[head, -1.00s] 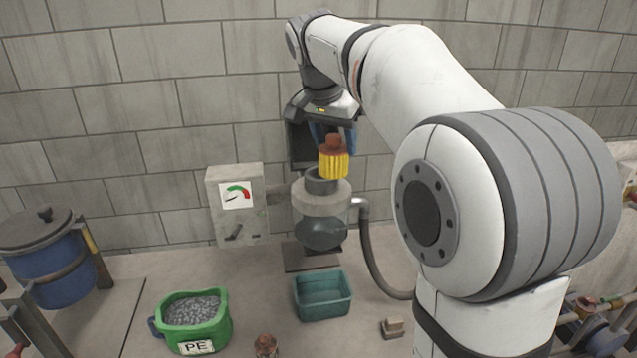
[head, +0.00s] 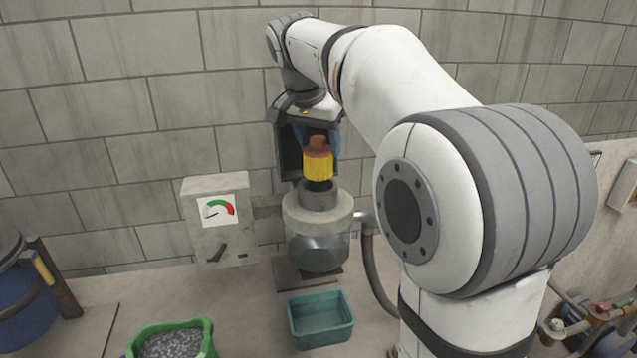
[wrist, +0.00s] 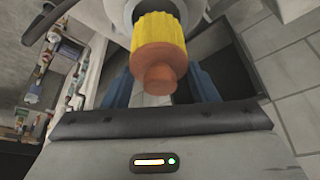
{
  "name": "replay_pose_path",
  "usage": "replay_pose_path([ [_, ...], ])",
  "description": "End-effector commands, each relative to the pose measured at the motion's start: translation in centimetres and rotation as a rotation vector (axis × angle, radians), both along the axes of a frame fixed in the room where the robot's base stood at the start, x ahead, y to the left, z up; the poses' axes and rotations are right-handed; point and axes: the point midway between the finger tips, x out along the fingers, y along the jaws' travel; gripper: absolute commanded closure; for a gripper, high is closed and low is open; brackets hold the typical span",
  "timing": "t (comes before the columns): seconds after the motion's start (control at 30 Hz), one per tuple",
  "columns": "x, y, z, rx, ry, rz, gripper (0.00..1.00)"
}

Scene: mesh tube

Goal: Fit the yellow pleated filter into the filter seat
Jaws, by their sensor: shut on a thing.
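The yellow pleated filter (head: 318,168) has a reddish-brown cap and is upright in the head view. It also shows in the wrist view (wrist: 160,35), cap towards the camera. My gripper (head: 328,142) is shut on the filter; its blue fingers (wrist: 205,85) lie either side of the brown cap in the wrist view. The filter seat (head: 319,196) is the grey collar on top of the pale round housing with a glass bowl. The filter is right above the seat's opening. I cannot tell whether its lower end touches or enters the collar.
A grey box with a dial (head: 220,218) stands left of the housing. A teal bin (head: 320,335) sits in front of it, and a green tub of grey pellets (head: 205,340) is at the front left. A dark hose (head: 372,270) curves down on the right. The block wall is close behind.

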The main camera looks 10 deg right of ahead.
Motion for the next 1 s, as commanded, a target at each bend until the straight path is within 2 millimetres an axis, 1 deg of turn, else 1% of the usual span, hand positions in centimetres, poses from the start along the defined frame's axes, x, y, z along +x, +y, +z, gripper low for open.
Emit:
replay_pose_path([
  [0.03, 0.0, 0.0, -1.6, 0.0, 0.0, 0.0, 0.7],
  [0.1, 0.0, 0.0, -2.2, 0.0, -0.001, -0.001, 0.7],
  [0.27, 0.0, 0.0, -3.0, 0.0, -0.001, -0.001, 0.7],
  [0.5, 0.0, -0.1, -6.0, 0.0, -0.001, -0.001, 0.7],
  [0.57, 0.0, -0.1, -6.2, 0.0, -0.001, -0.002, 0.7],
  [0.8, 0.0, -0.1, -5.9, 0.0, -0.001, -0.002, 0.7],
  [0.97, 0.0, -0.1, -6.5, 0.0, -0.001, -0.002, 0.7],
  [1.0, 0.0, -0.1, -6.3, 0.0, -0.001, -0.002, 0.44],
])
